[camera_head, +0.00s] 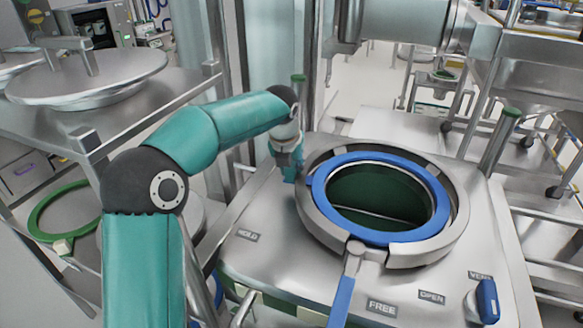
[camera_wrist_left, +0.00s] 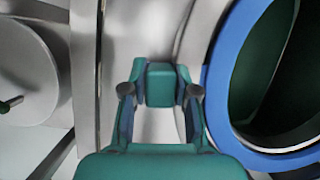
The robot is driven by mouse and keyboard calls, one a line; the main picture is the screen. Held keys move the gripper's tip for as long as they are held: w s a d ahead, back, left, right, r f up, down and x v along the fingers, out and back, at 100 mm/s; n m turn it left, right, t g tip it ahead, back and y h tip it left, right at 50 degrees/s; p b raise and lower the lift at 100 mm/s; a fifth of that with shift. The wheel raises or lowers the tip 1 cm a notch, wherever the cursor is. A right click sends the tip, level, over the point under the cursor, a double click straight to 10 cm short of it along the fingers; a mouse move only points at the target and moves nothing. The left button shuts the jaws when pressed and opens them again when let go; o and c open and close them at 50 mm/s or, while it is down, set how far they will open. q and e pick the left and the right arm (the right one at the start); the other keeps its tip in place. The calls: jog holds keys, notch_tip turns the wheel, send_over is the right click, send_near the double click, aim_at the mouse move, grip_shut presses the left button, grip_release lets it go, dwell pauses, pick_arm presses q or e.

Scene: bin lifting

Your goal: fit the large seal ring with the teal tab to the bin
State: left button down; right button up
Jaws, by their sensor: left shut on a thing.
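The large blue seal ring (camera_head: 319,190) lies around the bin's round opening, inside the grey clamp collar (camera_head: 455,225). Its right-hand neighbour in the left wrist view is the dark opening, with the blue ring (camera_wrist_left: 214,95) curving around it. My left gripper (camera_head: 289,170) is at the collar's left side, pointing down. In the left wrist view my left gripper (camera_wrist_left: 160,92) is shut on a teal block, the tab (camera_wrist_left: 160,80). The join between tab and ring cannot be made out. In the head view the gripper hides the tab. My right gripper is not in view.
A blue-handled lever (camera_head: 342,300) extends from the collar's front. A blue knob (camera_head: 487,302) stands at the right front of the steel top, near labels. A green ring with a pale tab (camera_head: 62,246) lies at left. Green-capped posts (camera_head: 500,140) flank the bin.

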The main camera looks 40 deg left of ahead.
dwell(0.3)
pick_arm(q)
jog(key=c, duration=0.8)
grip_release()
jog(key=v, duration=1.1)
jog(key=shift+d+r, duration=0.15)
jog(key=shift+r, duration=0.2)
jog(key=shift+s, duration=0.15)
